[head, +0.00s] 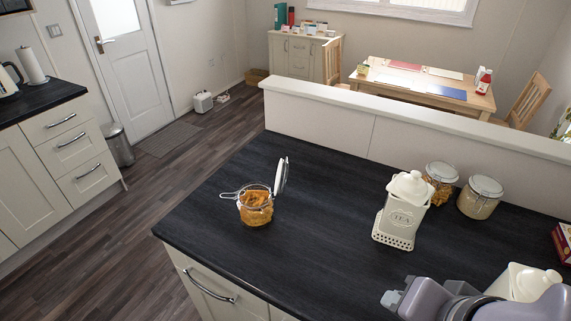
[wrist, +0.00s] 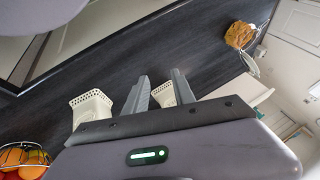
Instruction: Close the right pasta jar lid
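An open glass jar of orange-brown pasta (head: 256,208) stands upright on the dark counter (head: 310,235) in the head view. Its hinged lid (head: 281,177) is tipped up on the right side, and a wire clasp (head: 230,195) sticks out to the left. The jar also shows at the upper right of the wrist view (wrist: 239,35). My gripper (wrist: 159,84) is open in the wrist view, well apart from the jar. A white canister shows between and behind its fingers; I see no grasp on it. In the head view my grey arm is at the bottom right, its fingertips unclear.
A white TEA canister (head: 403,208) stands between the open jar and my arm. Two shut glass jars (head: 440,182) (head: 480,197) stand behind it. Another white canister (head: 524,283) is beside my arm. A fruit basket (wrist: 24,158) shows in the wrist view. The counter around the open jar is clear.

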